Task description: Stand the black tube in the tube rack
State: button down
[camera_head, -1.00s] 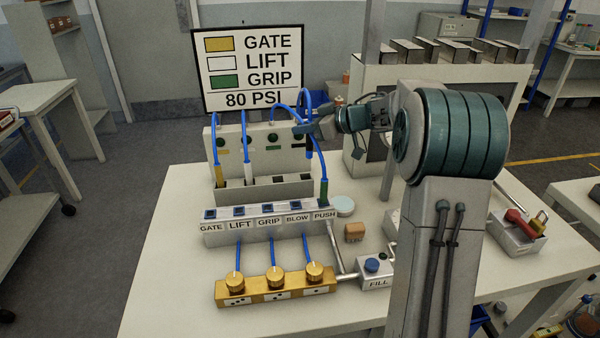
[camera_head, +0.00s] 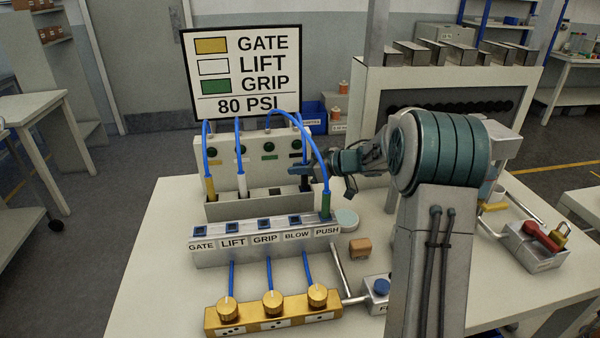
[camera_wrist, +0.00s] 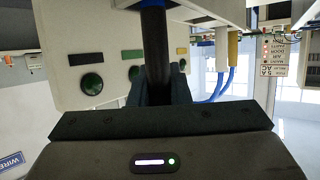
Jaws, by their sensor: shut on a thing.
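My gripper (camera_head: 302,172) is shut on the black tube (camera_head: 306,184), which stands about upright. The black tube also shows between the fingers in the wrist view (camera_wrist: 155,45). Its lower end is at the right end of the grey tube rack (camera_head: 258,211); I cannot tell how deep it sits in the slot. The yellow-ended tube (camera_head: 210,188) and the white-ended tube (camera_head: 242,186) stand in the left part of the rack. The green-ended tube (camera_head: 326,203) stands at the PUSH port.
The labelled port block (camera_head: 262,256) lies in front of the rack, and the gold valve block (camera_head: 272,318) nearer me. A back panel with green buttons (camera_head: 269,147) rises behind the rack. A brown block (camera_head: 360,249) lies to the right.

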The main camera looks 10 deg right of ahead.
jog(key=shift+f, duration=0.4)
jog(key=c, duration=1.3)
grip_release()
jog(key=shift+f, duration=0.15)
jog(key=shift+c, duration=0.2)
